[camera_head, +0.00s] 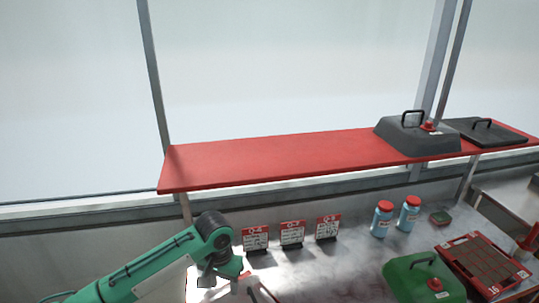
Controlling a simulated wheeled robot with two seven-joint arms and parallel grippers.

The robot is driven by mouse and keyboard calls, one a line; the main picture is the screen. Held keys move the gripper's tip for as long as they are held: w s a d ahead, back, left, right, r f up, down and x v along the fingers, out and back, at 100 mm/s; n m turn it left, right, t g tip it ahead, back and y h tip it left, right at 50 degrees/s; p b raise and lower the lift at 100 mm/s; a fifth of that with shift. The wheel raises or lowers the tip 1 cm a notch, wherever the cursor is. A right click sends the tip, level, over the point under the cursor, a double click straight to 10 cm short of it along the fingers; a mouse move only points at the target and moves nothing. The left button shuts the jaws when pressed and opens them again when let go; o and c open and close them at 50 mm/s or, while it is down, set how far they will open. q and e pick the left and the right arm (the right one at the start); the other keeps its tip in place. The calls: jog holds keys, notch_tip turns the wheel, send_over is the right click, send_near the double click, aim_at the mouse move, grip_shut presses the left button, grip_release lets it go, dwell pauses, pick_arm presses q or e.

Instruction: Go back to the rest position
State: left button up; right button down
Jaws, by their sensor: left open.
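My left arm comes in from the lower left, green with a dark wrist. My left gripper (262,290) is low in the picture, over the front left of the grey bench, partly cut off by the bottom edge. It is open, and I see nothing held in it. It is in front of the sign cards and apart from them. My right gripper is not in view.
Several red-and-white sign cards (291,235) stand on the bench (345,270). Two blue bottles with red caps (382,220) stand behind a green lid (420,277) and a red seed tray (484,262). Above runs a red shelf (270,158) with dark covers (415,135) at its right.

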pick_arm(q)
jog(key=s+d+f+t+h, duration=0.1)
jog(key=s+d+f, duration=0.1)
jog(key=s, duration=0.3)
jog(key=s+d+f+m+h, duration=0.1)
jog(key=s+d+f, duration=0.1)
jog(key=s, duration=0.2)
jog(key=s+d+f+t+h, duration=0.1)
jog(key=s+d+f, duration=0.1)
jog(key=s, duration=0.3)
jog(key=s+a+n+t+y, duration=0.2)
jog(key=s+a+y, duration=0.1)
jog(key=s+a, duration=1.1)
notch_tip(320, 180, down, 32)
jog(key=s+d+g+b, duration=0.1)
jog(key=s+g, duration=0.1)
jog(key=s+a+f+b, duration=0.1)
jog(key=s+f, duration=0.8)
jog(key=f, duration=0.2)
jog(key=s+a+f+g, duration=0.1)
jog(key=s+a+f, duration=0.1)
jog(key=s+f, duration=0.8)
jog(key=shift+a+f+b, duration=0.25)
jog(key=shift+f+b, duration=0.1)
jog(key=shift+f, duration=0.1)
